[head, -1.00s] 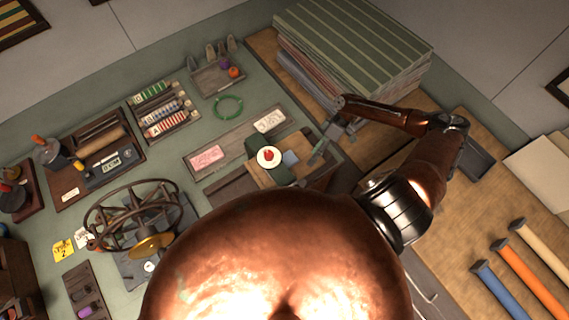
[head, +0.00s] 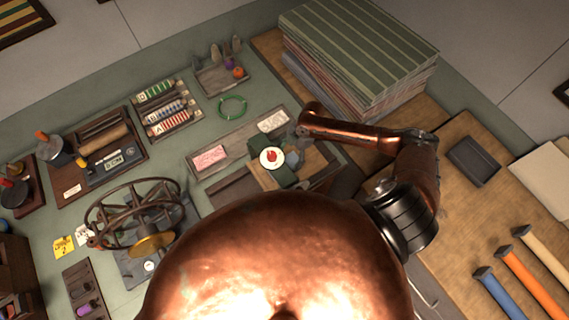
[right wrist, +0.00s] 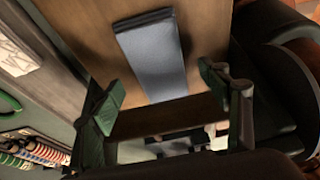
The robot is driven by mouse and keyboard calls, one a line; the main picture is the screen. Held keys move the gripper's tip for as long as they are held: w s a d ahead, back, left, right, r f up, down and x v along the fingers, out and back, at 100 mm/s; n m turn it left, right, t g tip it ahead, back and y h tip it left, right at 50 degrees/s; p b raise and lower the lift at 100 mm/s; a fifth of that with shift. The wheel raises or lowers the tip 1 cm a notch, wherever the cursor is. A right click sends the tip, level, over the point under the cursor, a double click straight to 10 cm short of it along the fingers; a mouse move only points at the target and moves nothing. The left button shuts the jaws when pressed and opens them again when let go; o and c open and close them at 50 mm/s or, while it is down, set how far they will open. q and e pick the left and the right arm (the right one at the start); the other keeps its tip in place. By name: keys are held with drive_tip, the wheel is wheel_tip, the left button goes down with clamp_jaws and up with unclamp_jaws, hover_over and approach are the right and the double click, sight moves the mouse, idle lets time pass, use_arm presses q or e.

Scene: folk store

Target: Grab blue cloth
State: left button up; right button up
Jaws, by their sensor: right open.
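The blue cloth (right wrist: 152,60) is a folded grey-blue strip lying on a brown wooden surface (right wrist: 92,20) in the right wrist view. In the head view, the right gripper (head: 298,138) is small and dim above the cloth. My left gripper is out of view.
A tall stack of striped cloth (head: 365,50) stands behind my right arm. A spoked wheel (head: 130,215), a tray with labels (head: 240,142) and a green ring (head: 232,107) are on the green table. A dark tray (head: 473,160) lies at right, with bare wood around it.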

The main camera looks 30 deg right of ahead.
drive_tip(key=shift+x, duration=1.1)
drive_tip(key=c, duration=1.4)
